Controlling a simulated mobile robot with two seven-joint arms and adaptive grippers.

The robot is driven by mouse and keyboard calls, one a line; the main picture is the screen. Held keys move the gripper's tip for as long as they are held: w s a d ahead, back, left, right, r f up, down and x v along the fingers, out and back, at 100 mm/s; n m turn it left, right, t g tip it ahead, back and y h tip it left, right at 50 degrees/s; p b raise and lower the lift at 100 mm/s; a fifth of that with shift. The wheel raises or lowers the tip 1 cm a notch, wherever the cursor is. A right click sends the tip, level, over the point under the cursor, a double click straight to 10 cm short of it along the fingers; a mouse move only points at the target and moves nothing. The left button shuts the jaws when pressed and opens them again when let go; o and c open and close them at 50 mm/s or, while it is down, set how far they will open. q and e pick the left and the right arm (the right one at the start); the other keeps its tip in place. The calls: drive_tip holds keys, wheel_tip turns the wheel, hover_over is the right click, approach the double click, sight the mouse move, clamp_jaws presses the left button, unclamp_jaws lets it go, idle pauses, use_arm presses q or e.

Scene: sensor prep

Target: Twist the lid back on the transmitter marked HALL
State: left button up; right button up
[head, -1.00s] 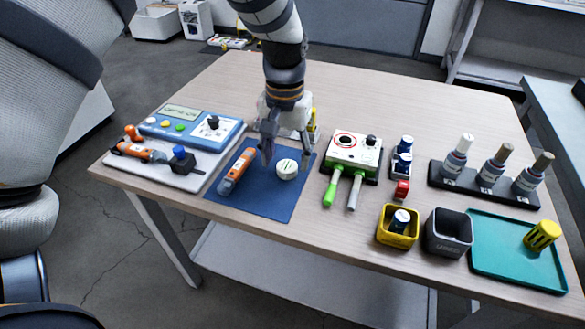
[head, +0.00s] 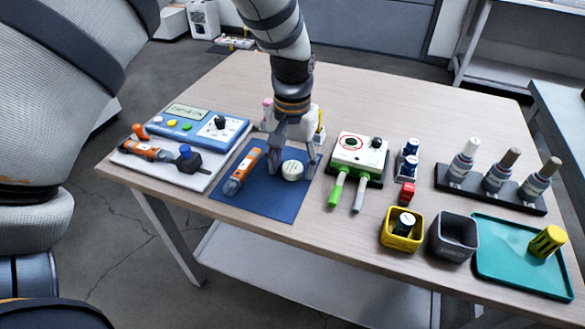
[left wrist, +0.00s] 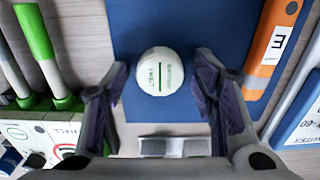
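A short white round piece (head: 292,171), like a capped disc, sits on the blue mat (head: 268,206). In the left wrist view the same piece (left wrist: 160,71) shows green lettering and a green bar on top. The lettering is too small to read surely, and I cannot tell lid from body. My left gripper (head: 294,168) points down at it, fingers apart on either side. In the left wrist view the open fingers (left wrist: 162,68) flank the piece with gaps. An orange device (head: 242,170) with a white label lies left on the mat. My right gripper is out of view.
A white box (head: 358,153) with green and grey handles stands right of the mat. A blue panel (head: 190,133) is on the left. Small bins, including a yellow one (head: 402,240), a teal tray (head: 490,262) and a bottle rack (head: 455,183) are at right.

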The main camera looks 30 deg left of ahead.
use_arm(q)
drive_tip(key=c, duration=0.7)
drive_tip(key=shift+r+p, duration=0.9)
drive_tip(key=shift+r, duration=1.65)
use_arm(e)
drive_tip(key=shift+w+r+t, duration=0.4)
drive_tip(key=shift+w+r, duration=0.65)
